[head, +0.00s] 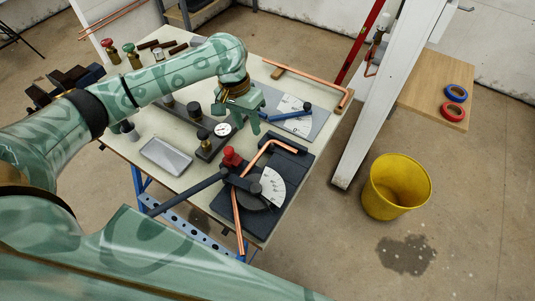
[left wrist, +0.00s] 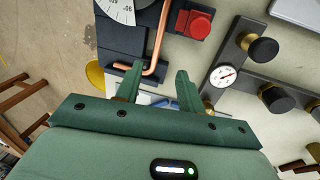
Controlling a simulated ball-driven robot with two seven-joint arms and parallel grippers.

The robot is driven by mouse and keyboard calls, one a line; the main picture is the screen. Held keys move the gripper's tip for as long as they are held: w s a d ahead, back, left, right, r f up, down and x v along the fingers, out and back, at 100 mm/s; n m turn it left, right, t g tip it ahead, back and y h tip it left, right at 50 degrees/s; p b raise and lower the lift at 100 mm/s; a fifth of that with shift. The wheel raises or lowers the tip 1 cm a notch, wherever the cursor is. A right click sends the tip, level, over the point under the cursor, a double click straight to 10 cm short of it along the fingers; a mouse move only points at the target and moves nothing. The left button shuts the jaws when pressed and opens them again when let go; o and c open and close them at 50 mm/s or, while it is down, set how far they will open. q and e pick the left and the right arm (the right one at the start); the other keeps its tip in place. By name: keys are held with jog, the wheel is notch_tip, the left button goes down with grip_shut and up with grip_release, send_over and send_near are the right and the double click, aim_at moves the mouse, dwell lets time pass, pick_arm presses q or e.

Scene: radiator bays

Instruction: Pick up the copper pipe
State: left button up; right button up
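A bent copper pipe (head: 266,152) lies in the dark bender (head: 258,190) on the table. Its bent upper end also shows in the left wrist view (left wrist: 161,40), close to the left fingertip there; I cannot tell if they touch. Another copper pipe (head: 318,84) with a bend lies along the table's far right edge. My left gripper (head: 241,119) is above the table, beyond the bender. In the left wrist view its two fingers (left wrist: 159,82) stand apart with nothing clasped between them. My right gripper is not in view.
A pressure gauge block (head: 218,135), a grey tray (head: 166,156) and a blue-handled tool (head: 290,116) are around the gripper. A white post (head: 375,110) stands right of the table. A yellow bucket (head: 396,187) is on the floor.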

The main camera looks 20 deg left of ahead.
pick_arm(q)
jog(key=b, duration=0.2)
send_over(258, 154)
jog(key=a, duration=0.2)
notch_tip(258, 154, down, 5)
jog(key=f, duration=0.2)
jog(key=d+f+b, duration=0.1)
jog(key=f+b, duration=0.1)
jog(key=f, duration=0.1)
jog(key=shift+d+f, duration=0.3)
jog(key=shift+d, duration=0.05)
jog(key=shift+r, duration=0.15)
grip_shut()
